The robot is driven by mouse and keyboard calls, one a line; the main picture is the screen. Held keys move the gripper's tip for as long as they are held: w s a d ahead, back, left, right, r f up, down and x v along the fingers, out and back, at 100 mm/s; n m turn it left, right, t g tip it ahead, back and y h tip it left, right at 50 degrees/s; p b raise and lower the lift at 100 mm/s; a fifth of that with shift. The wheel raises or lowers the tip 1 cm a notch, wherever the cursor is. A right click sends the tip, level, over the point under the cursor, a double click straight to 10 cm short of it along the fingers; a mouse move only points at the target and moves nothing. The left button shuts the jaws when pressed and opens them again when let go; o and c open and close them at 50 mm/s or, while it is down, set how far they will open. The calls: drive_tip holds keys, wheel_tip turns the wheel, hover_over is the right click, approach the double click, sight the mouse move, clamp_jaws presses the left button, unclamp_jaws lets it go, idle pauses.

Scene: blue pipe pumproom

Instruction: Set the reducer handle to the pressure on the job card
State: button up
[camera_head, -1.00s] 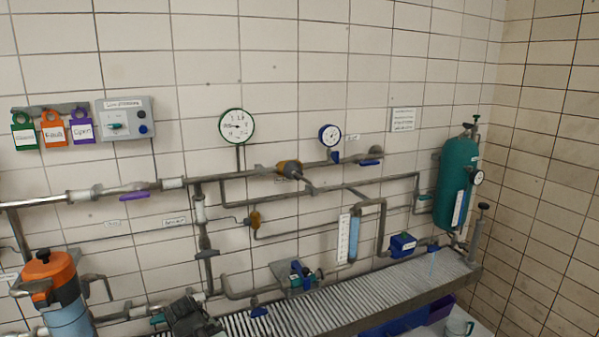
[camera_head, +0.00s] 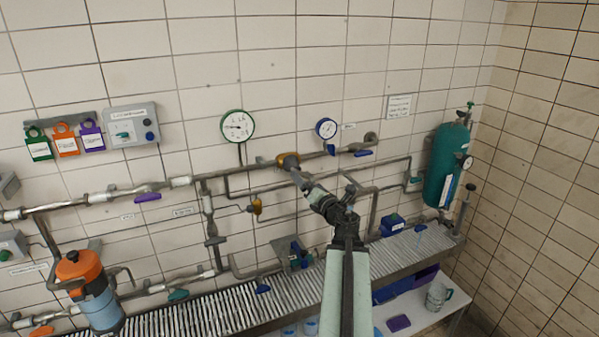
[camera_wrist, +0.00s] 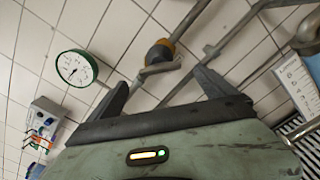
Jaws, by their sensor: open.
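The reducer (camera_head: 289,160) is an orange-brown body on the wall pipe in the head view, with a grey handle (camera_head: 297,177) pointing down-right. In the wrist view the reducer (camera_wrist: 160,52) is at upper centre, its grey handle (camera_wrist: 158,69) lying across below it. My gripper (camera_head: 306,186) is at the handle's lower end in the head view. In the wrist view its fingers (camera_wrist: 163,88) are spread, with the handle showing between and beyond them; contact cannot be told. A white card (camera_head: 399,106) hangs on the wall; its text is unreadable.
A green-rimmed gauge (camera_head: 238,126) and a blue-rimmed gauge (camera_head: 326,128) are above the pipe. A pipe (camera_head: 240,193) runs below the reducer. The slatted bench (camera_head: 200,308) runs along the wall. A teal tank (camera_head: 446,166) stands right.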

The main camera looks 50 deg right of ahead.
sight(300, 172)
drive_tip(key=x, duration=0.7)
drive_tip(key=shift+w, duration=0.1)
drive_tip(key=c, duration=1.4)
